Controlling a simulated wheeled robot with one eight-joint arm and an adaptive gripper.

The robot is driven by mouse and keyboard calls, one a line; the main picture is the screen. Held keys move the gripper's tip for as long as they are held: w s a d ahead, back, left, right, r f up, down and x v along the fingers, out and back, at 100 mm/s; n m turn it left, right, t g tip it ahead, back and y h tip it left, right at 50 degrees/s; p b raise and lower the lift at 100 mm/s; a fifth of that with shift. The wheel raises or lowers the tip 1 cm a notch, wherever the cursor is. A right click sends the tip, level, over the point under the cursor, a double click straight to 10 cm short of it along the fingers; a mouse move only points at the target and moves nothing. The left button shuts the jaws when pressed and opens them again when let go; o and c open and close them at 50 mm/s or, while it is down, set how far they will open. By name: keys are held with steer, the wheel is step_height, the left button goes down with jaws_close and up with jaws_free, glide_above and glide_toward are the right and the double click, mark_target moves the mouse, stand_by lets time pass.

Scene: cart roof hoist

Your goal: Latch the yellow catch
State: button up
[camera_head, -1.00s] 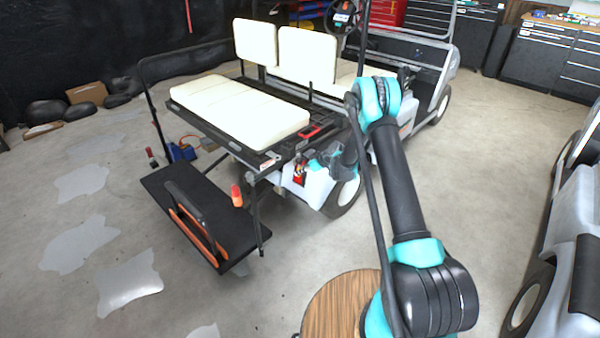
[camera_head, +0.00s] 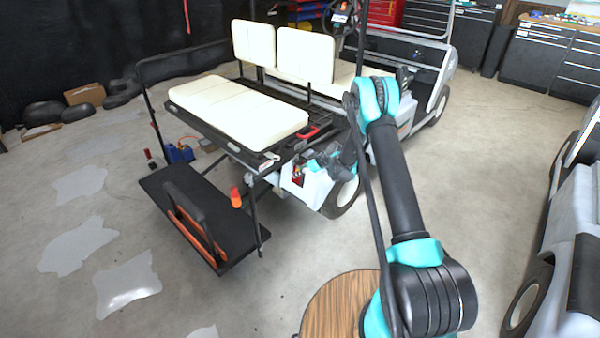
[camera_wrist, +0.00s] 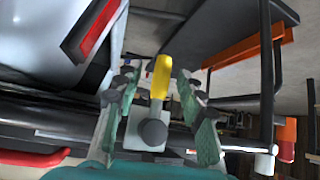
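The yellow catch (camera_wrist: 161,76) shows in the wrist view as a yellow lever above a dark round knob on a pale block. It lies between the two fingers of my gripper (camera_wrist: 163,92), with a visible gap on each side, so the fingers look open around it. In the head view my gripper (camera_head: 298,174) is at the rear corner of the cart (camera_head: 312,190), under the seat deck. The catch itself is too small or hidden to make out there.
A black rear footrest (camera_head: 185,212) with an orange-edged bar sticks out left of my gripper. Cream seat cushions (camera_head: 238,108) are above and behind. A wooden round top (camera_head: 335,305) stands in front. A second cart (camera_head: 570,215) is at the right; the floor between is clear.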

steer(key=v, duration=1.2)
steer(key=s+d+r+m+h, duration=0.25)
steer(key=s+d+r, duration=0.25)
steer(key=s+r, duration=0.3)
steer(key=s+d+r+m+h, duration=0.1)
steer(key=s+d+r+m, duration=0.4)
steer(key=s, duration=0.5)
steer(key=s+d+m+h, duration=0.1)
steer(key=s+d, duration=0.2)
steer(key=s, duration=0.5)
steer(key=s+d+m+h, duration=0.2)
steer(key=s+d, duration=0.2)
steer(key=s, duration=0.4)
steer(key=s+d+r+m+h, duration=0.1)
steer(key=s+d, duration=0.3)
steer(key=s, duration=0.5)
steer(key=shift+d+m+h, duration=0.25)
steer(key=shift+m+h, duration=0.1)
steer(key=shift+m, duration=0.3)
